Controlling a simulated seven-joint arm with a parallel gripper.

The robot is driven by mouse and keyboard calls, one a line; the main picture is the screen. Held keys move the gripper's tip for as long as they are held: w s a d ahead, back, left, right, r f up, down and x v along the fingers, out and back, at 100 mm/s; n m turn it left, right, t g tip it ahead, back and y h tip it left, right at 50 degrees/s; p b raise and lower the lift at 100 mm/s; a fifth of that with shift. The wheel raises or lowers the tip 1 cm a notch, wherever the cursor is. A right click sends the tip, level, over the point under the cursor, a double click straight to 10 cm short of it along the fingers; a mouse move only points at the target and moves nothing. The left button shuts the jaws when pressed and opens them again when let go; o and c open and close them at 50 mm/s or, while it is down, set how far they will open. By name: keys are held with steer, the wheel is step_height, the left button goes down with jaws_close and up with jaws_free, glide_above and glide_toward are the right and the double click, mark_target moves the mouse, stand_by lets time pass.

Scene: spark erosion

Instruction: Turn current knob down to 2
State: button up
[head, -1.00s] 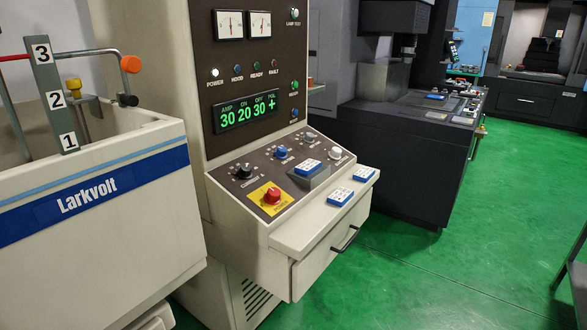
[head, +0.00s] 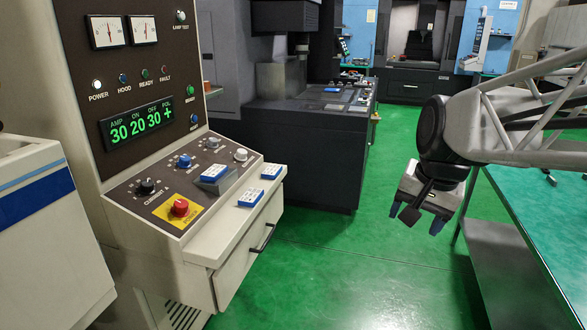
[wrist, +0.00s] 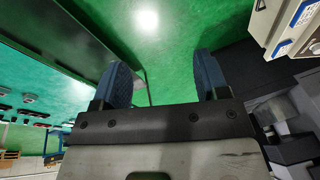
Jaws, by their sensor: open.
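The current knob (head: 146,186) is a small black knob at the left of the sloped control panel (head: 134,208) in the head view. Its pointer is too small to read. The green display (head: 136,123) above shows AMP 30, ON 20, OFF 30 and POL +. My gripper (head: 422,221) hangs at the right in the head view, over the green floor and well apart from the panel. In the wrist view its two blue fingers (wrist: 164,82) stand apart with nothing between them.
A red emergency button (head: 180,207) on a yellow plate sits just right of the current knob. Blue (head: 184,161), grey and white knobs line the panel's back. Blue-white boxes (head: 251,197) lie on the ledge. A green-topped table (head: 545,215) stands at right. Floor between is clear.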

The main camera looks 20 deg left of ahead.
steer(key=w+a+r+m+y, duration=0.1)
steer(key=w+a+r+m, duration=0.15)
steer(key=w+a, duration=1.05)
steer(key=m+g+y, duration=0.2)
steer(key=m+g, duration=0.2)
glide_toward(148, 183)
step_height(148, 183, down, 2)
steer(key=shift+s+a, duration=0.3)
steer(key=shift+a, duration=0.05)
steer(key=shift+f, duration=0.1)
steer(key=shift+x, duration=3.85)
steer(key=shift+w+a, duration=0.15)
steer(key=c, duration=0.9)
